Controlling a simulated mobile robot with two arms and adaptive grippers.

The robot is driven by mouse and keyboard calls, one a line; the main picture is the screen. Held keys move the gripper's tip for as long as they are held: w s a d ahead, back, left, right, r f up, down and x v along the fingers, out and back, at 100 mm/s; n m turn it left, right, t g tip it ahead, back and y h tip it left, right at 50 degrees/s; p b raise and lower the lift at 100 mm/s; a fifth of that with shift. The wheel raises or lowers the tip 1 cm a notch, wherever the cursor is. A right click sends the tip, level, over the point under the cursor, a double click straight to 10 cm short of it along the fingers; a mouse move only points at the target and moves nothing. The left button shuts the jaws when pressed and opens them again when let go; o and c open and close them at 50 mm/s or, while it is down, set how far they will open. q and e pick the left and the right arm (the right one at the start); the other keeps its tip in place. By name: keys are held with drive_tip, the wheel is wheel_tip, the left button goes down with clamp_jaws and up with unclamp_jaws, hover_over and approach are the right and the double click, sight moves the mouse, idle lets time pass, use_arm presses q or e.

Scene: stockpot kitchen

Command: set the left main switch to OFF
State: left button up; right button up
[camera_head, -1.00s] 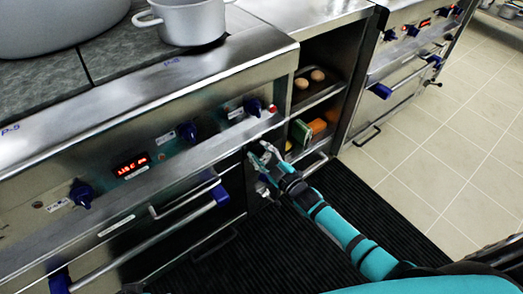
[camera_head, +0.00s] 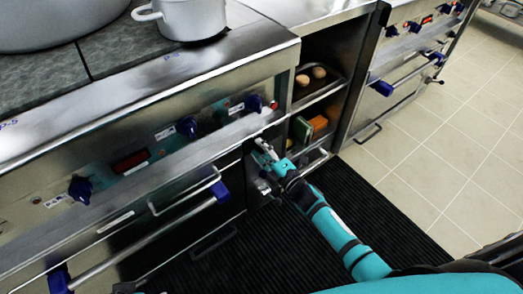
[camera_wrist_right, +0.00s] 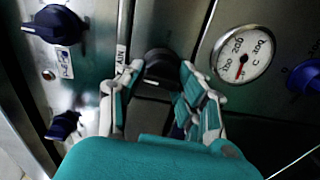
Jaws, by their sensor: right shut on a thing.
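The dark round switch knob (camera_wrist_right: 160,66) shows between my fingers in the right wrist view, on a steel panel beside a small label. My right gripper (camera_wrist_right: 152,80) is shut on it, one finger on each side. In the head view my right gripper (camera_head: 264,153) is at the right end of the near stove's front, below the blue knobs, and it hides the switch there. I cannot read the switch's setting. The stove's display (camera_head: 130,161) is dark.
Blue knobs (camera_head: 187,127) and a red lamp (camera_head: 273,104) sit on the panel above. An oven handle (camera_head: 150,232) runs left of my gripper. A white dial gauge (camera_wrist_right: 242,55) is right of the switch in the wrist view.

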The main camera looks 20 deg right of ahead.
use_arm(q)
drive_tip(key=shift+s+r, duration=0.1)
drive_tip(key=shift+r, duration=0.3)
use_arm(e)
drive_tip(key=shift+n, duration=0.5)
drive_tip(key=shift+f, duration=0.1)
drive_tip(key=o, duration=1.1)
drive_tip(key=v, duration=1.2)
